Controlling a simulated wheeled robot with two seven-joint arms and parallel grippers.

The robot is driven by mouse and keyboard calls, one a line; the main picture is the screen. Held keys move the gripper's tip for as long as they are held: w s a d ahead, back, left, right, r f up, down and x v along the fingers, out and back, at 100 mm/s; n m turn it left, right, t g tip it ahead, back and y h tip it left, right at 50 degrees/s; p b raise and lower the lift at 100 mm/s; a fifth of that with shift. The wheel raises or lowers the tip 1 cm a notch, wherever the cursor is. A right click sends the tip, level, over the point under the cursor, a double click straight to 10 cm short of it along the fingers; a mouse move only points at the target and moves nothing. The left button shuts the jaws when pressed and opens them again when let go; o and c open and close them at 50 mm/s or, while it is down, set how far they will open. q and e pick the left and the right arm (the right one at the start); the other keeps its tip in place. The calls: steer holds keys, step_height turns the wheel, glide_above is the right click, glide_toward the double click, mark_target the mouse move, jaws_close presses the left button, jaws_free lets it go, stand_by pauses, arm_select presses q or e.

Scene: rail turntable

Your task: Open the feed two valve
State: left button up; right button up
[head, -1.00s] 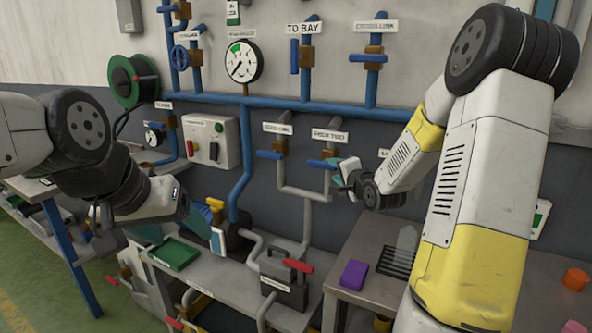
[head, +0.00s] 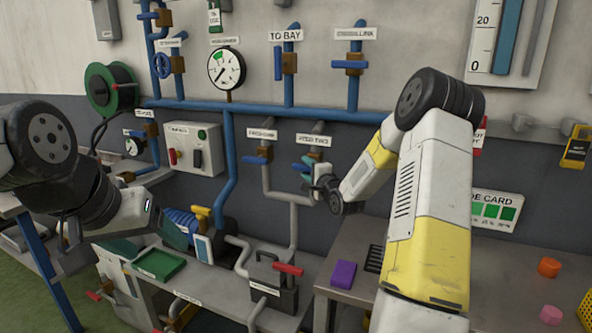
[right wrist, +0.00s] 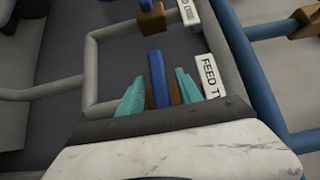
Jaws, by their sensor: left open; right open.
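The feed two valve has a blue lever (right wrist: 158,82) on a brown body, next to its "FEED T..." label (right wrist: 210,76); the label also shows in the head view (head: 313,140). The lever lies level, crosswise to its grey pipe. My right gripper (head: 306,166) is open at this valve. In the right wrist view its teal fingers (right wrist: 158,95) stand on either side of the lever, with gaps visible. In the head view the gripper partly hides the lever. My left gripper (head: 148,243) is open and empty, low at the left by the bench.
The neighbouring valve with a similar blue lever (head: 257,160) is just left. Blue pipes (head: 230,106) and a gauge (head: 227,69) are above. A toolbox (head: 272,285) and purple block (head: 343,274) are below on the benches.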

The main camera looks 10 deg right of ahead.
jaws_close()
